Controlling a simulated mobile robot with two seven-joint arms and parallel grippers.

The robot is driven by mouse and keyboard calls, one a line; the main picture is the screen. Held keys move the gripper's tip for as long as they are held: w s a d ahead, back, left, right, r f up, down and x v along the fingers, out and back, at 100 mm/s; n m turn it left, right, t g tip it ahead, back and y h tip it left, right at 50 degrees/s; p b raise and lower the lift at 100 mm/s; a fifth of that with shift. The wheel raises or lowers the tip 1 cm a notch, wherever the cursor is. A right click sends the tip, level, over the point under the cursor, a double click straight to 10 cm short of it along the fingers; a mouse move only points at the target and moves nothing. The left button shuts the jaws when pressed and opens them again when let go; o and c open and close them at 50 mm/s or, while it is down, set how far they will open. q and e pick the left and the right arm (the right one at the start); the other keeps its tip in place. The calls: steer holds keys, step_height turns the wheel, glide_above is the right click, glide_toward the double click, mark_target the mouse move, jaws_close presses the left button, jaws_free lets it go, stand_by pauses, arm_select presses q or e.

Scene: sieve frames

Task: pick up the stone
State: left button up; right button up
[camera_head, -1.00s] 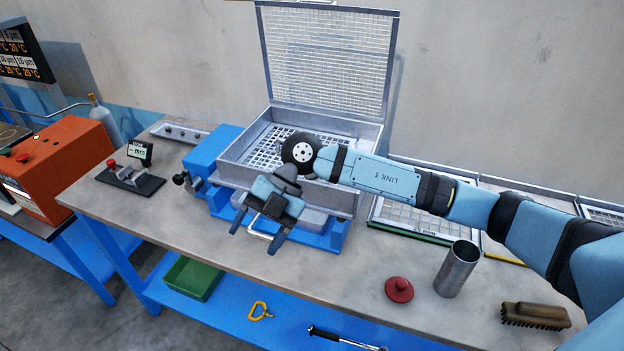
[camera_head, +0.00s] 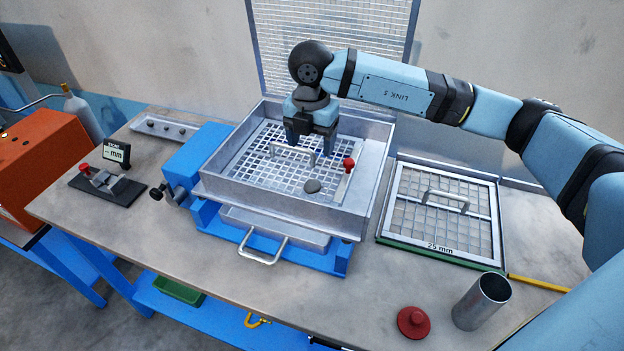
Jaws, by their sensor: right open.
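A small dark grey stone (camera_head: 312,186) lies on the white grid inside the open metal sieve box (camera_head: 270,194), toward its front right. My right gripper (camera_head: 308,158) points down over the back part of the box. It is open, with nothing seen between its fingers, and sits behind the stone, apart from it. A handle (camera_head: 291,150) on the grid is close to the fingertips; I cannot tell if they touch. My left gripper is not in view.
The box's mesh lid (camera_head: 330,50) stands raised behind. A red knob (camera_head: 348,164) stands right of the stone. A framed 25 mm sieve (camera_head: 444,212) lies to the right. A metal cup (camera_head: 481,302) and red lid (camera_head: 415,322) stand at the front right.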

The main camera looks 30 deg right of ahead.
glide_above(313, 183)
steer(key=f, duration=0.5)
steer(key=shift+w+a+f+p, duration=0.15)
steer(key=shift+w+f+p, duration=0.05)
steer(key=shift+f+p, duration=0.15)
steer(key=shift+f, duration=0.55)
step_height(313, 183, down, 5)
steer(key=shift+s+r+p, duration=0.1)
steer(key=shift+s+p, duration=0.05)
steer(key=shift+p, duration=0.5)
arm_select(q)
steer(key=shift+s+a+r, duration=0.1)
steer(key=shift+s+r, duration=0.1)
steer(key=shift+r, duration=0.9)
arm_select(e)
steer(key=c, duration=1)
